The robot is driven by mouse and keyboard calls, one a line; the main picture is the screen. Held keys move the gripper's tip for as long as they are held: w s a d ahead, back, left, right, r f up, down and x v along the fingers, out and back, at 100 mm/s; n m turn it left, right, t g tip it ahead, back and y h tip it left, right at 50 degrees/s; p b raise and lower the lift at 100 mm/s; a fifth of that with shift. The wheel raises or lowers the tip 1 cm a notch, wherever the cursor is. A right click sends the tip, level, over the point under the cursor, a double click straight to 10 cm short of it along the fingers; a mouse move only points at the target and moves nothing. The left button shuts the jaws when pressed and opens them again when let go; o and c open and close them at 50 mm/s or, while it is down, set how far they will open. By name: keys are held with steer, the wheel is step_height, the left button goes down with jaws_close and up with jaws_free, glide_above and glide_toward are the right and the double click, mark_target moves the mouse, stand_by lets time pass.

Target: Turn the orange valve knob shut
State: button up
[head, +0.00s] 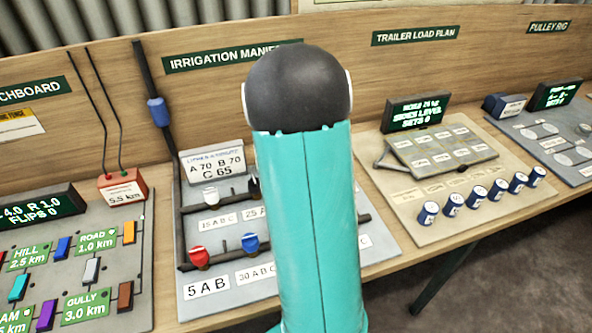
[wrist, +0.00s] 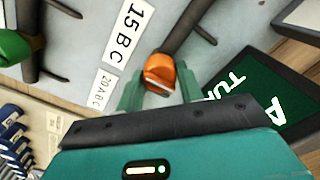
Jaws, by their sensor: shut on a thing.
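The orange valve knob (wrist: 160,75) shows in the wrist view, on a dark pipe of the grey manifold board (wrist: 75,50). My gripper (wrist: 159,87) has its two green fingers on either side of the knob and is shut on it. The knob has a pale stripe across its face. A label reading "15 BC" (wrist: 130,32) lies beside it. In the head view my teal arm stands in front of the manifold and hides both the orange knob and my gripper.
A green knob (wrist: 14,47) is left of the gripper. A dark display (wrist: 262,105) stands close on the right. In the head view, red (head: 199,257), blue (head: 250,243) and white (head: 220,214) knobs sit left of my arm. Several blue cans (head: 453,203) stand at right.

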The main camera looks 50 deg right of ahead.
stand_by(0.3)
steer(key=o, duration=1)
steer(key=shift+r, duration=0.1)
step_height(320, 180, up, 14)
steer(key=shift+a, duration=0.1)
stand_by(0.4)
